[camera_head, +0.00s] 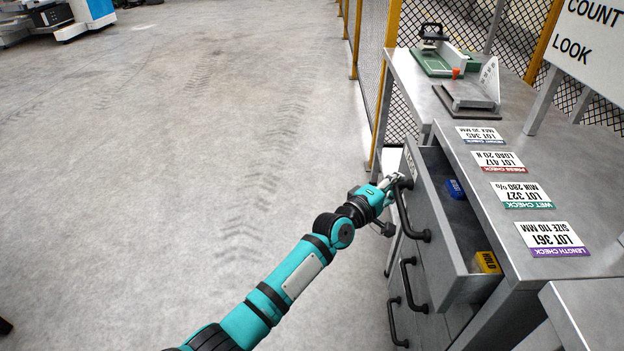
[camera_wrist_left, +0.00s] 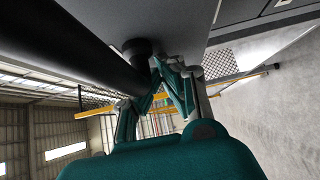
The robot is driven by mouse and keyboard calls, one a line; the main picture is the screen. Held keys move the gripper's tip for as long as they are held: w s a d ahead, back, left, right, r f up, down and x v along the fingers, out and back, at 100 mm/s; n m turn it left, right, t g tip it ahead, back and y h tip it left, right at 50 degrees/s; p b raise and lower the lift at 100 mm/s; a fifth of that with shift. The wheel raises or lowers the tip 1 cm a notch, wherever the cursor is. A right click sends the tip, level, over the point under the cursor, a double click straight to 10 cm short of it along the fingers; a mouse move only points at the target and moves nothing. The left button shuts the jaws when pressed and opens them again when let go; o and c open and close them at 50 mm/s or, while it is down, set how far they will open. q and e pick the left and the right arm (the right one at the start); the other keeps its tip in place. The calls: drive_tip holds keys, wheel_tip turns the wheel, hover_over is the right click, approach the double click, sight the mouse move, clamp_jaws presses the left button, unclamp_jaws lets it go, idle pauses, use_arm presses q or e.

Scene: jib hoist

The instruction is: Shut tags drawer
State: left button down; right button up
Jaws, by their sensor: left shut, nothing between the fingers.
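The tags drawer (camera_head: 436,222) is the top drawer of the grey cabinet and stands pulled out. A blue tag block (camera_head: 455,189) and a yellow HOLD block (camera_head: 487,262) lie inside it. Its dark bar handle (camera_head: 408,216) runs along the front; in the left wrist view the handle (camera_wrist_left: 70,45) is large and close. My left gripper (camera_head: 397,181) is shut and empty at the far end of the handle, by its mount. Whether it touches the handle or drawer front, I cannot tell. My right gripper is in neither view.
Lower drawers with dark handles (camera_head: 409,285) appear shut below. The cabinet top (camera_head: 510,165) carries several lot cards. A bench with a green-based device (camera_head: 436,60) stands behind, beside a mesh fence. The floor (camera_head: 200,150) to the left is clear.

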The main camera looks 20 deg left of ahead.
use_arm(q)
drive_tip(key=d, duration=0.2)
drive_tip(key=w+d, duration=0.1)
drive_tip(key=d, duration=0.3)
drive_tip(key=shift+w, duration=0.25)
drive_tip(key=shift+w+d, duration=0.15)
drive_tip(key=shift+d, duration=0.5)
drive_tip(key=shift+b, duration=0.3)
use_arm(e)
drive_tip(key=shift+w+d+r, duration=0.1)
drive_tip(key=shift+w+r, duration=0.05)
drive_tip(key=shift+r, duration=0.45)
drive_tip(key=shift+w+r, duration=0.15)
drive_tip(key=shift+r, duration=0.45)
use_arm(q)
drive_tip(key=shift+d, duration=0.1)
drive_tip(key=shift+d, duration=0.1)
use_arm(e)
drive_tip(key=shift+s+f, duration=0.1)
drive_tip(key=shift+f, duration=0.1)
